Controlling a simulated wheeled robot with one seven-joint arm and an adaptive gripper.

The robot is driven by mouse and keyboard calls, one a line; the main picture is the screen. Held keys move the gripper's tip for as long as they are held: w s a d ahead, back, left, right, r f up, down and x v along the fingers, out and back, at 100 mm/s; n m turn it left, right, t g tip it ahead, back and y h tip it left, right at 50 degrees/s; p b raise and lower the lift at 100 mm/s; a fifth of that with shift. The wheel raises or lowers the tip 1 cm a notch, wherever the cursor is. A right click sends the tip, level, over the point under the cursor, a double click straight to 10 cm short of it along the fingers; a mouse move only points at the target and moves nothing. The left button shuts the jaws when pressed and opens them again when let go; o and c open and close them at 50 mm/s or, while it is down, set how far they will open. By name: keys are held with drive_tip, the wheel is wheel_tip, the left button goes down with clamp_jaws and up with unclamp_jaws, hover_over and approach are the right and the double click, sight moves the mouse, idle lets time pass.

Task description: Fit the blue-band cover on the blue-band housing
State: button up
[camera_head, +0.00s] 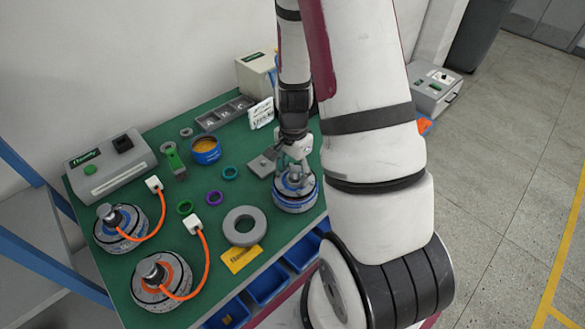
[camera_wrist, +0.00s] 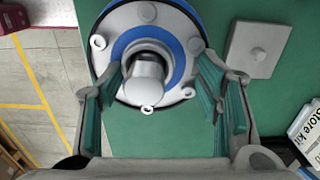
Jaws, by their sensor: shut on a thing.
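The blue-band cover (camera_head: 297,198) is a round grey piece with a blue ring and small lugs, at the right of the green table. In the wrist view the cover (camera_wrist: 190,47) fills the upper middle, its central boss (camera_wrist: 145,77) between my fingers. My gripper (camera_head: 296,155) points down at it and is shut on it; the exact contact is hard to see. I cannot tell whether the cover touches the table. The blue-band housing (camera_head: 112,237) sits at the left of the table, with a dark-tipped centre and an orange cable.
An orange-band unit (camera_head: 145,291) with its own cable stands front left. A grey ring (camera_head: 239,239), a yellow card (camera_head: 239,260), small coloured rings and a blue tin (camera_head: 206,157) lie between. A grey control box (camera_head: 100,178) is at the back left. Blue bins (camera_head: 265,286) line the front.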

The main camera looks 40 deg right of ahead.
drive_tip(key=shift+f, duration=0.55)
drive_tip(key=shift+f, duration=0.15)
idle(0.8)
idle(0.3)
drive_tip(key=o, duration=1.6)
drive_tip(key=shift+c, duration=0.2)
wheel_tip(320, 180, up, 12)
drive_tip(key=shift+r, duration=0.1)
